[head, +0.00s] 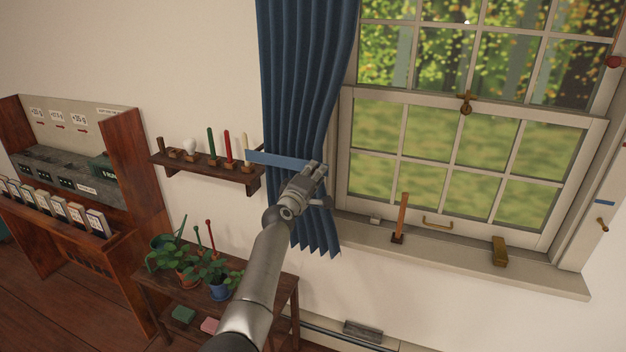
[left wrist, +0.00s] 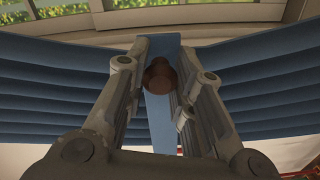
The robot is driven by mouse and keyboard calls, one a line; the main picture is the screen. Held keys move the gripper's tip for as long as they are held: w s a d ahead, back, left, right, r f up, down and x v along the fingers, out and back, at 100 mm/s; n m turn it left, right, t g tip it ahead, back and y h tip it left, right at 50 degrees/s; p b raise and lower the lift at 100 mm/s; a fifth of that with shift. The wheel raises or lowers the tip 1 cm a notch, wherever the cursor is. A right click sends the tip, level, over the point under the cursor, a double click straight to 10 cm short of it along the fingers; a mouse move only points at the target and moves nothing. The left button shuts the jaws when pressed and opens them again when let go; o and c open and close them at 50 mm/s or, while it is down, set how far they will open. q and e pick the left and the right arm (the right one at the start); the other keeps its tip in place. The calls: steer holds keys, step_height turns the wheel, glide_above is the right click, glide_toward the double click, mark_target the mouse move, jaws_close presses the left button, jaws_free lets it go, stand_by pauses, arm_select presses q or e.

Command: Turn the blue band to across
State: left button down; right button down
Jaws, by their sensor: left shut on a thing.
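The blue band (head: 275,158) is a flat pale-blue strip. In the head view it reaches left from my left gripper (head: 317,170), nearly level, in front of the dark blue curtain (head: 305,80). In the left wrist view the band (left wrist: 160,125) runs between the two fingers of the left gripper (left wrist: 160,75), with curtain folds on both sides. A round brown knob (left wrist: 158,76) shows between the fingertips, against the band. The fingers are closed in on it. The band's end behind the gripper is hidden in the head view. My right gripper is not in view.
A wall shelf (head: 205,168) with candles and small items is left of the curtain. Potted plants stand on a low table (head: 255,290) below. The window sill (head: 460,255) at right holds a wooden stick (head: 402,215) and a brass block (head: 499,250).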

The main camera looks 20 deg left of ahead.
arm_select(q)
steer(key=shift+r, duration=0.35)
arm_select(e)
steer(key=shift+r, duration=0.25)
arm_select(q)
steer(key=shift+r, duration=0.1)
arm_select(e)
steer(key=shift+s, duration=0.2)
arm_select(q)
steer(key=c, duration=1.2)
jaws_free()
steer(key=shift+a, duration=0.1)
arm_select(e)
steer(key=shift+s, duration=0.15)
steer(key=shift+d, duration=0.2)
arm_select(q)
steer(key=shift+s, duration=0.1)
steer(key=s, duration=0.8)
steer(key=s+a, duration=0.1)
steer(key=s, duration=0.2)
steer(key=shift+s, duration=0.4)
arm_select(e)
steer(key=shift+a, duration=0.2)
